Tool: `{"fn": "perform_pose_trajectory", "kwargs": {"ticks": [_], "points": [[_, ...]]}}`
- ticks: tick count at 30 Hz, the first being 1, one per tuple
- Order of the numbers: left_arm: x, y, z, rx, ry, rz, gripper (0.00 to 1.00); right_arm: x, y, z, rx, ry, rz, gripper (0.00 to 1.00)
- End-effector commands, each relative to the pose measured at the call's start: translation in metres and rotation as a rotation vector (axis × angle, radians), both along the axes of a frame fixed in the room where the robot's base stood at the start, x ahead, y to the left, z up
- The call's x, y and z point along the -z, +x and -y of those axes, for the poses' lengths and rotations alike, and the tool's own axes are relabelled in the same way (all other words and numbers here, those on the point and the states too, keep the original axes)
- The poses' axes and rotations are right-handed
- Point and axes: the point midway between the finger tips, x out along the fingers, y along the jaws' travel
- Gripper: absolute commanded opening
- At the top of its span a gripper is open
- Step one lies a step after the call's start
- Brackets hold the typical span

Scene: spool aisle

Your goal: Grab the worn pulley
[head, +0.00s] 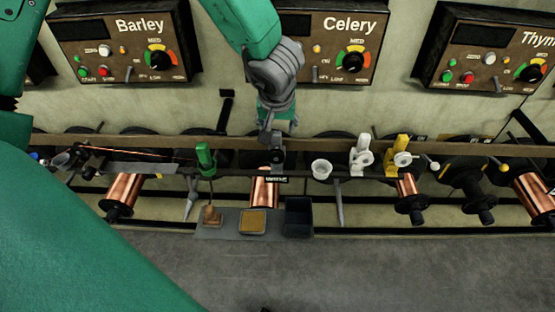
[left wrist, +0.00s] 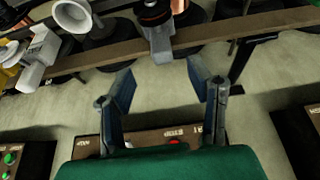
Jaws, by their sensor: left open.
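My left gripper (head: 272,132) hangs above the centre of the brown rail in the head view. In the left wrist view its two fingers (left wrist: 160,88) are spread with nothing between them. A grey bracket (left wrist: 160,42) on the rail lies just beyond the fingertips, apart from them; it also shows in the head view (head: 277,157), beside the gripper. A dark, reddish round part (left wrist: 155,12) sits at its far end. I cannot tell for sure whether this is the worn pulley. My right gripper is not in view.
Right of the gripper stand a white cup-shaped guide (head: 321,168), a white fitting (head: 361,155) and a yellow fitting (head: 398,155). Copper spools hang below the rail (head: 440,146). A dark open box (head: 298,219) sits below.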

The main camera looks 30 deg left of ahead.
Motion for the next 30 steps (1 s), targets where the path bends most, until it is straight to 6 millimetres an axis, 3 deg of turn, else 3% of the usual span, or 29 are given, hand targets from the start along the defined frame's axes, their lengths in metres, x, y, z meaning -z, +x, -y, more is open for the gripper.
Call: {"fn": "perform_pose_trajectory", "kwargs": {"ticks": [8,16,24,25,27,29,30], "points": [[0.018,0.005,-0.006,-0.001,-0.002,0.0,0.47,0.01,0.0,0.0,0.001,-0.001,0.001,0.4],[0.056,0.017,-0.012,-0.001,-0.002,0.0,0.47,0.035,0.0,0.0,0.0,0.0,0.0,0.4],[0.058,0.019,-0.012,0.0,0.0,0.001,0.47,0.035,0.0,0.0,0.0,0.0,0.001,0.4],[0.058,0.019,-0.012,0.0,0.0,0.001,0.43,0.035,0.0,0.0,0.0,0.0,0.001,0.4],[0.058,0.019,-0.012,0.0,-0.001,0.0,0.18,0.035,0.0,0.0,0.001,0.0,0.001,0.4],[0.059,0.019,-0.013,0.0,-0.002,0.001,0.0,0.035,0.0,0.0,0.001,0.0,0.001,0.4],[0.059,0.019,-0.013,0.0,-0.002,0.001,0.0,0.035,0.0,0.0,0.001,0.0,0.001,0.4]]}}
